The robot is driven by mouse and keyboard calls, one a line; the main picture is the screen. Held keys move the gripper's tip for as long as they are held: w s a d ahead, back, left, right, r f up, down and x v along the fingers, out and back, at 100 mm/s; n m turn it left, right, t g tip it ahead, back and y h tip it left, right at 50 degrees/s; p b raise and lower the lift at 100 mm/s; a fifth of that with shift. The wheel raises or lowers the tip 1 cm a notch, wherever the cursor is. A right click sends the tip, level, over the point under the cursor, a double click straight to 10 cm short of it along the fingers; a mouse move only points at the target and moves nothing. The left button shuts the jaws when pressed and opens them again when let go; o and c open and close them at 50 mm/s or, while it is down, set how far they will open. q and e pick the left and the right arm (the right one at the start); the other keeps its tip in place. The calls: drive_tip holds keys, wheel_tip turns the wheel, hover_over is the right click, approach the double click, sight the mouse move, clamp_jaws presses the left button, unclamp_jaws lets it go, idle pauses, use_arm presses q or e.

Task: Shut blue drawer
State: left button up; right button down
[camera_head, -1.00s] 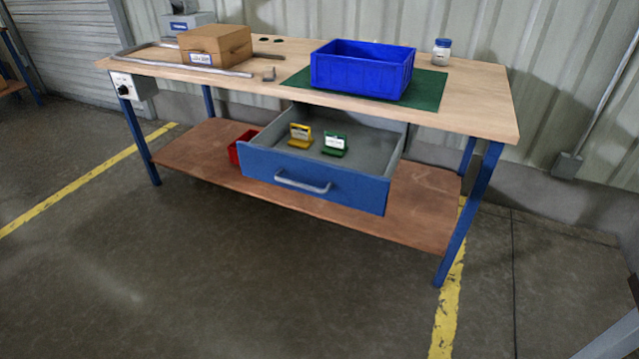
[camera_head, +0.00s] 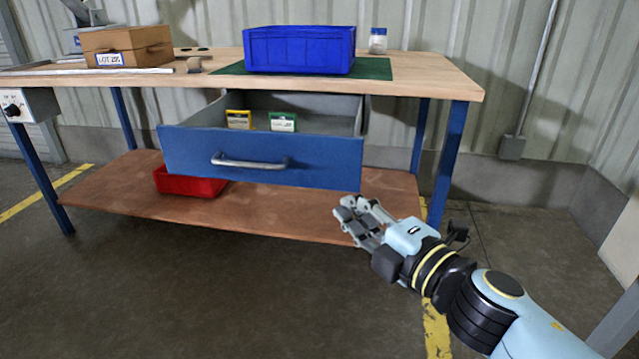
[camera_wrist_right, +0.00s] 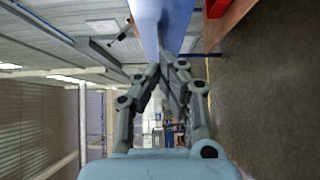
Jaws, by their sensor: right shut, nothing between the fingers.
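The blue drawer (camera_head: 262,158) hangs pulled out under the workbench top. Its grey handle (camera_head: 250,163) runs across the blue front, and the grey inside shows behind it. A yellow item (camera_head: 239,119) and a green item (camera_head: 283,122) stand inside. My left gripper is not in view.
A red bin (camera_head: 188,183) sits on the lower shelf (camera_head: 270,215). Blue legs flank it. The floor in front is open.

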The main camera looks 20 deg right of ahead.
drive_tip(key=p, duration=0.1)
approach(309, 161)
drive_tip(key=w+a, duration=0.1)
drive_tip(key=a, duration=0.2)
drive_tip(key=w, duration=0.1)
drive_tip(key=w+d, duration=0.1)
drive_tip(key=w, duration=0.1)
drive_tip(key=shift+d+f, duration=0.1)
drive_tip(key=shift+d, duration=0.1)
drive_tip(key=shift+w+d+b, duration=0.25)
drive_tip(key=shift+w+b, duration=0.05)
drive_tip(key=shift+w, duration=0.2)
